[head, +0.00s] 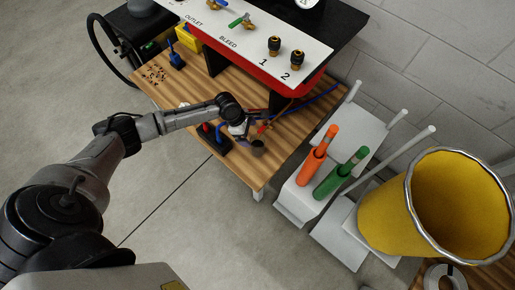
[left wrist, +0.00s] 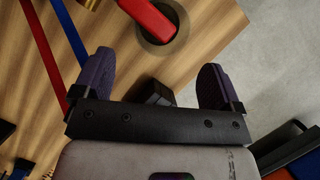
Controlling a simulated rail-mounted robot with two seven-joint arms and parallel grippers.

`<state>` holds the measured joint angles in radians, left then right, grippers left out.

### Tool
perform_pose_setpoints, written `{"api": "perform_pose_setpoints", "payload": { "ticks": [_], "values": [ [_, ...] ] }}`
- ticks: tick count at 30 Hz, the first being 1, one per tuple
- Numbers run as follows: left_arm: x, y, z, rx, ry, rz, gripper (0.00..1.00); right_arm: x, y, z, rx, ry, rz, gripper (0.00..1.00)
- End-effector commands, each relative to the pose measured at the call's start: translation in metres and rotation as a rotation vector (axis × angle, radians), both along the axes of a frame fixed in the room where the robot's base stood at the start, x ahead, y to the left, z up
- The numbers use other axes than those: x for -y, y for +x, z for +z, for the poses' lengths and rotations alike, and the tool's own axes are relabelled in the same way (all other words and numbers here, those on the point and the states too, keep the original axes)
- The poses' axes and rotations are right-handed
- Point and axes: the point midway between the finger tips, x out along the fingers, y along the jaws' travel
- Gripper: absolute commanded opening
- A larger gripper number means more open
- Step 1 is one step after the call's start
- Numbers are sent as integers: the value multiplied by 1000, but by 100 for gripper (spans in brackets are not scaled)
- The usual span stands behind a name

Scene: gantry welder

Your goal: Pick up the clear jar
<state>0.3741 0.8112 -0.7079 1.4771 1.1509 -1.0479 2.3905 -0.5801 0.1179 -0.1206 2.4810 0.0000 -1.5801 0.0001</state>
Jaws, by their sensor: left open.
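The clear jar seems to be the small round see-through vessel (left wrist: 181,38) at the top of the left wrist view, with a red thing across its mouth. In the head view a small dark-looking vessel (head: 258,147) near the bench's front edge is probably the same jar. My left gripper (left wrist: 157,82) is open, with its two dark fingers apart and pointing toward the jar. No jar is between the fingers. In the head view the left gripper (head: 238,127) is low over the bench, just left of the vessel. My right gripper is not in view.
The wooden bench (head: 190,88) carries a red-edged valve panel (head: 262,50) behind the gripper. A red strip (left wrist: 42,50) and a blue strip (left wrist: 70,32) cross the bench. White holders with an orange tube (head: 311,165) and a green tube (head: 328,184), and a yellow bucket (head: 385,222), stand right.

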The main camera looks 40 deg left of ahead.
Motion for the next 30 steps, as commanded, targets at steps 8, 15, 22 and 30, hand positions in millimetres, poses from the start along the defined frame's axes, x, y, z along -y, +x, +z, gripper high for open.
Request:
{"api": "perform_pose_setpoints", "payload": {
  "ticks": [8,15,22,30],
  "values": [
    [9,5,-26,1,1,-1,91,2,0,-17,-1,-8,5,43],
    [11,6,-32,2,1,-2,91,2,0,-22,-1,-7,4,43],
    [17,9,-54,2,1,-3,91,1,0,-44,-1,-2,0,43],
    [26,14,-77,1,1,-1,91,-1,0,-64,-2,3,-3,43]
  ]
}}
